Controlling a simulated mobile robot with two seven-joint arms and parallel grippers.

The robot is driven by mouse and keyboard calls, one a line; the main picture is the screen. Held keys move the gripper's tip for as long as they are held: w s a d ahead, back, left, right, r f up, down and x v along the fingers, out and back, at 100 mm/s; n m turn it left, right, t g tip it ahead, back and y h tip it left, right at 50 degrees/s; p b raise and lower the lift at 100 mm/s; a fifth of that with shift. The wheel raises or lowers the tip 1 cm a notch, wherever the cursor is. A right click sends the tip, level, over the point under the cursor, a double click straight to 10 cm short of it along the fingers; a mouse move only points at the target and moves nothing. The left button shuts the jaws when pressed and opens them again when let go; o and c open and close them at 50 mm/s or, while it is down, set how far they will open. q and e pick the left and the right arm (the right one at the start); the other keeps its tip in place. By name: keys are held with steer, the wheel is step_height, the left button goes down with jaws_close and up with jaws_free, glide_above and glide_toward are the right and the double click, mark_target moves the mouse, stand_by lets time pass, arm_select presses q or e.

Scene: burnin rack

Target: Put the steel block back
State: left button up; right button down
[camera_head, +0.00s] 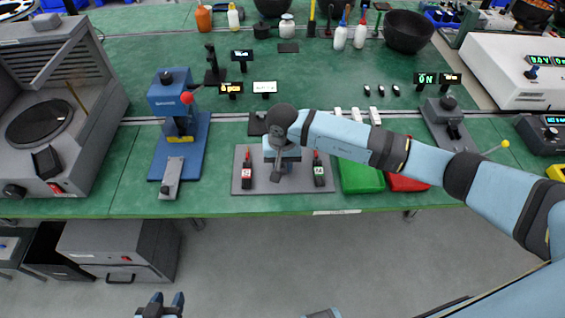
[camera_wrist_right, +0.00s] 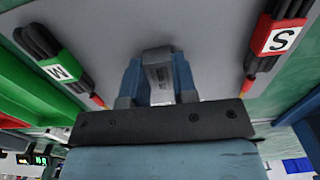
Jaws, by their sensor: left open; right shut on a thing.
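The steel block (camera_wrist_right: 160,75) is a small grey metal piece with dark marks on its face, seen in the right wrist view. My right gripper (camera_wrist_right: 157,88) is shut on it, one blue finger on each side. In the head view my right gripper (camera_head: 281,168) points down over the middle of a grey mat (camera_head: 241,158). The arm hides much of that spot, and I cannot tell whether the block touches the mat. My left gripper (camera_head: 161,304) is open and empty at the bottom edge of the head view, away from the bench.
On the mat, a red-labelled S piece (camera_head: 247,170) lies to the left and a green-labelled M piece (camera_head: 319,170) to the right. A blue press (camera_head: 175,110) stands left of the mat; green (camera_head: 360,175) and red (camera_head: 404,183) trays lie to its right.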

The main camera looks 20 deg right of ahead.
mark_target(283, 165)
steer(key=c, duration=1.4)
jaws_free()
steer(key=shift+f, duration=0.2)
steer(key=o, duration=0.5)
steer(key=shift+r, duration=0.45)
step_height(283, 165, up, 12)
steer(key=shift+f+b, duration=0.2)
steer(key=shift+b, duration=0.15)
